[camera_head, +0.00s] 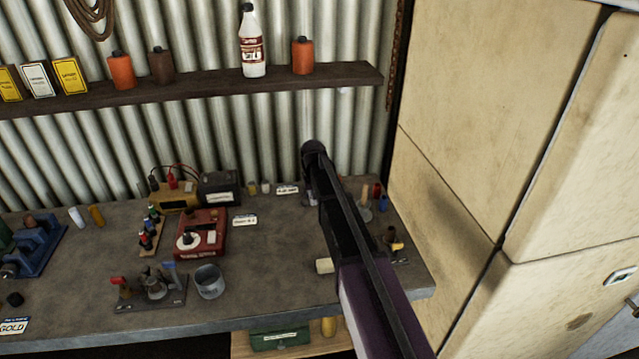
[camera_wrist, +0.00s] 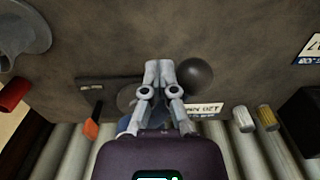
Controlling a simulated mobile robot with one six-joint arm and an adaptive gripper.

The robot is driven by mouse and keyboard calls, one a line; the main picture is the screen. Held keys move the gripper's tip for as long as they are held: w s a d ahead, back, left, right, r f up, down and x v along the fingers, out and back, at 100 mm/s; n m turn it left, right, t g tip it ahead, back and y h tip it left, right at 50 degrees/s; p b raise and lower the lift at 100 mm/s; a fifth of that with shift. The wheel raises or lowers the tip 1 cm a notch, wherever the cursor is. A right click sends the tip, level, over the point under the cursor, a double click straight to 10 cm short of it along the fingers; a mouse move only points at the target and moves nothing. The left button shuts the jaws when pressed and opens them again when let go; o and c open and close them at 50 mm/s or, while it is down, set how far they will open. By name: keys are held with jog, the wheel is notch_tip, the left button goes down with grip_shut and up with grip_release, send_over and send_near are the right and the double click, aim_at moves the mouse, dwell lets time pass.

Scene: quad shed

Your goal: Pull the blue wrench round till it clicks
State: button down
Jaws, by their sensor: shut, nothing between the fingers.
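My gripper (camera_wrist: 160,70) is shut and empty, its fingertips together over the bench in the wrist view. A dark plate (camera_wrist: 92,88) lies under and left of the fingers, with an orange-tipped part (camera_wrist: 91,129) and a dark round part beside the fingers. A blue piece (camera_wrist: 124,125) shows just behind the left finger; it may be the blue wrench, but the gripper hides most of it. A dark ball (camera_wrist: 195,74) is right of the fingertips. I cannot tell whether the fingers touch anything. In the head view my arm covers this spot.
On the bench (camera_head: 90,327) stand a red box (camera_head: 201,233), a grey cup (camera_head: 209,281) and a fixture (camera_head: 150,288) with red and blue parts. A shelf (camera_head: 200,84) with bottles runs along the wall. A tall cabinet (camera_head: 460,110) bounds the right side.

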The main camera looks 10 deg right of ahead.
aim_at(304, 198)
jog(key=shift+w+a, duration=0.35)
jog(key=shift+a, duration=0.4)
jog(key=shift+w+a, duration=0.35)
jog(key=shift+a, duration=0.35)
dwell(1.5)
jog(key=shift+w+a, duration=0.95)
jog(key=shift+a, duration=0.05)
dwell(1.5)
jog(key=shift+s+d, duration=0.1)
jog(key=shift+s, duration=0.1)
jog(key=shift+s+d, duration=0.45)
jog(key=shift+s, duration=0.25)
jog(key=shift+r, duration=0.1)
dwell(0.3)
notch_tip(304, 198, up, 9)
jog(key=p, duration=0.9)
